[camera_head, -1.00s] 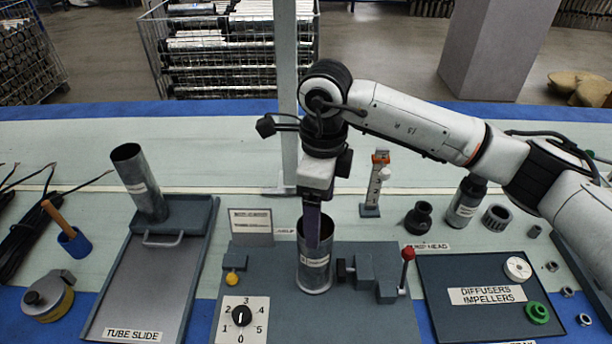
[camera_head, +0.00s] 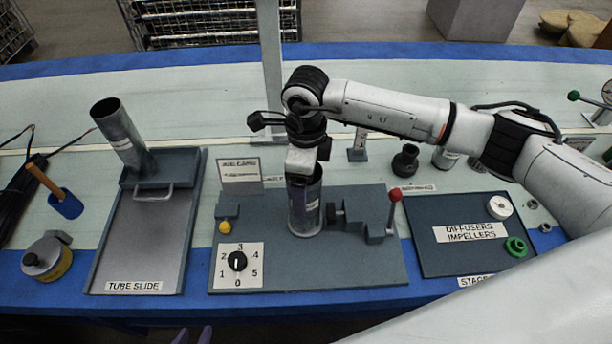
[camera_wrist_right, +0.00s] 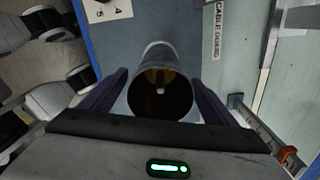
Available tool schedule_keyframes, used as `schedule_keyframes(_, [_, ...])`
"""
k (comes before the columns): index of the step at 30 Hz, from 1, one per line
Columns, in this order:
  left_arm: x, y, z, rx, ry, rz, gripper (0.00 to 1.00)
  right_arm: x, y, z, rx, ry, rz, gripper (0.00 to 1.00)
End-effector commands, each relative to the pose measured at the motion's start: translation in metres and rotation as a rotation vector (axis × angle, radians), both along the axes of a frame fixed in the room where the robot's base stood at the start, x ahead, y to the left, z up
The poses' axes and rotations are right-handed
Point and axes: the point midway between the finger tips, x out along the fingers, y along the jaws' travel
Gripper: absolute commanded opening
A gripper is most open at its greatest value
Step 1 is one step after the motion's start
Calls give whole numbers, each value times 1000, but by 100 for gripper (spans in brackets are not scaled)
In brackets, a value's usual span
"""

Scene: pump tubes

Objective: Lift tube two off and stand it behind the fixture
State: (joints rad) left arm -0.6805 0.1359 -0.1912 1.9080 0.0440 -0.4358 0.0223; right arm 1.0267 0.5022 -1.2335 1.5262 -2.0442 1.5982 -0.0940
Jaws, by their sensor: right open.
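A grey metal tube (camera_head: 313,204) with a white label stands upright on the fixture (camera_head: 365,268); its label is too small to read. My right gripper (camera_head: 300,196) has come down over its upper part. In the right wrist view the open mouth of the tube (camera_wrist_right: 160,98) sits between the two open fingers of the gripper (camera_wrist_right: 157,90), with something orange inside. A second grey tube (camera_head: 122,137) leans tilted at the back of the tube slide (camera_head: 132,243). My left gripper (camera_head: 194,336) shows only as two separated purple fingertips at the bottom edge.
A red-knobbed lever (camera_head: 394,203) and clamp block stand right of the upright tube. A small sign (camera_head: 241,172) and a white scale post (camera_head: 358,145) stand behind the fixture. The parts tray (camera_head: 450,262) is at the right.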

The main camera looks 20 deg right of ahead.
Motion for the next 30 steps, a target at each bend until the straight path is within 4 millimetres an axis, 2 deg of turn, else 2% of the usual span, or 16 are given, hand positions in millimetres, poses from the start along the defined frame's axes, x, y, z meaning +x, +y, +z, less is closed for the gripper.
schedule_keyframes(5, [2,0,2,0,-5,0,31,0,0,0,0,0,0,81])
schedule_keyframes(15, [-1,0,0,0,0,0,31,0,0,0,0,0,0,24])
schedule_keyframes(16, [-1,0,0,0,1,1,31,0,0,0,0,0,0,56])
schedule_keyframes(21, [-3,0,-1,0,5,0,31,0,0,1,0,0,0,27])
schedule_keyframes(30, [-4,0,-1,1,6,0,31,0,0,1,0,0,0,27])
